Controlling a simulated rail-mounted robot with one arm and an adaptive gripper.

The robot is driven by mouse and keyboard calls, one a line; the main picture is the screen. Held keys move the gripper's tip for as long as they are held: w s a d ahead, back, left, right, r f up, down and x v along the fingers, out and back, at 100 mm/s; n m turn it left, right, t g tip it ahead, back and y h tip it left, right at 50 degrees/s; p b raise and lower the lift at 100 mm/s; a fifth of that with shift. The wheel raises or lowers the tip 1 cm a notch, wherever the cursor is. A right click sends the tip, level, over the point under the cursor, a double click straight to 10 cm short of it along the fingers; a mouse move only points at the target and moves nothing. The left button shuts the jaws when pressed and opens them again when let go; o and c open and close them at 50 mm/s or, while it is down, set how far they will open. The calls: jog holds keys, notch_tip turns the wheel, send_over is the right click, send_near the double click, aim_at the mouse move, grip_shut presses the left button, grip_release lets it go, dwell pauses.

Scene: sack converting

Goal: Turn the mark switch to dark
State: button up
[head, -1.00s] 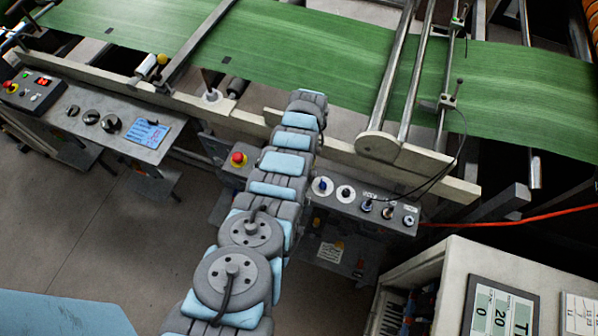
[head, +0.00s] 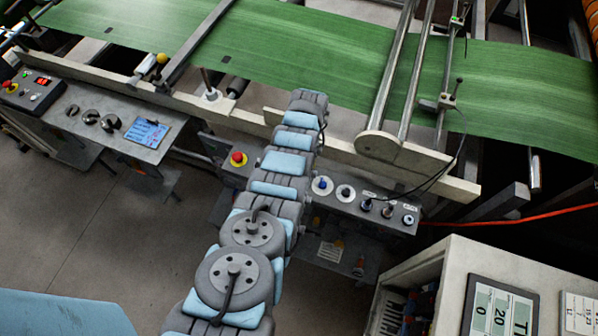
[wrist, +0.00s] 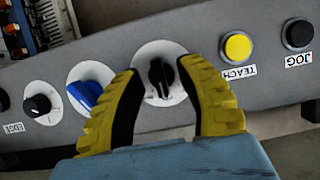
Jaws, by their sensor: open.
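A black rotary switch (wrist: 160,77) on a round white plate sits between my gripper's fingers in the wrist view. Its handle stands nearly upright in the picture. No label naming it as the mark switch can be read. My gripper (wrist: 163,92) is open, with one yellow and black finger on each side of the switch. I cannot tell whether either finger touches it. In the head view my arm hides the gripper and this switch.
A blue knob (wrist: 86,94) and a smaller black knob (wrist: 39,105) lie left of the switch. A yellow TEACH button (wrist: 237,47) and black JOG button (wrist: 297,34) lie right. The grey panel (head: 333,207) sits below the green web (head: 300,50). A red emergency button (head: 238,159) is nearby.

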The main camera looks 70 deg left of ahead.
jog(key=v, duration=1.2)
jog(key=shift+f, duration=0.1)
